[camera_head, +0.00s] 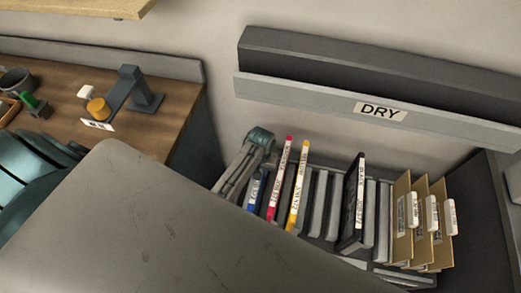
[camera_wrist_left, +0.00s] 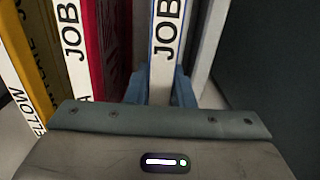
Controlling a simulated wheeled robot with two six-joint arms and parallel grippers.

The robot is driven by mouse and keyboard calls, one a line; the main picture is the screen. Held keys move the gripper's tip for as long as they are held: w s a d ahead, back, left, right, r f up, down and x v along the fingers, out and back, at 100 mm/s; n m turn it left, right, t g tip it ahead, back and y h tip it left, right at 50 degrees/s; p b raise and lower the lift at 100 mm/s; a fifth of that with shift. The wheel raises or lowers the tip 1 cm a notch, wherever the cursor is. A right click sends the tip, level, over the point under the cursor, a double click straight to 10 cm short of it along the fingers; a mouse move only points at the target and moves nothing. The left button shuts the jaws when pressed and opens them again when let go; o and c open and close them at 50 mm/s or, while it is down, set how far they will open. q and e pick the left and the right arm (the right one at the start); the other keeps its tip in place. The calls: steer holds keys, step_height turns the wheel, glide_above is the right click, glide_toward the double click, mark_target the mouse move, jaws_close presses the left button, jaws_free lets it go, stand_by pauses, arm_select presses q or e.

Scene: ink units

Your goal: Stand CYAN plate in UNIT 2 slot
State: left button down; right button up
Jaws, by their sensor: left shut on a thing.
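The cyan plate (camera_head: 256,188) stands on edge at the left end of the rack (camera_head: 319,203), showing a blue face and a white label strip. My left gripper (camera_wrist_left: 162,92) is shut on it; in the left wrist view its blue fingers lie on either side of the label strip (camera_wrist_left: 168,42), which reads JOB. The plate's lower part is hidden. In the head view a grey arm part of mine with a teal end stands beside it. I cannot make out a UNIT 2 mark. My right gripper is not in view.
A red plate (camera_head: 279,180) and a yellow plate (camera_head: 299,185) stand close to the right, then empty grey slots, a black plate (camera_head: 353,200) and brown dividers (camera_head: 401,220). A ledge marked DRY (camera_head: 380,111) hangs behind. A wooden desk (camera_head: 60,105) is at left.

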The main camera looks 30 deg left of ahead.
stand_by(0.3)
arm_select(q)
steer(key=shift+f, duration=0.3)
steer(key=c, duration=1.2)
jaws_free()
steer(key=shift+o, duration=0.2)
steer(key=r+b, duration=0.1)
steer(key=r, duration=0.4)
steer(key=r+b, duration=0.1)
steer(key=r, duration=0.4)
steer(key=shift+w+r, duration=0.2)
steer(key=shift+r, duration=0.15)
steer(key=shift+r, duration=0.1)
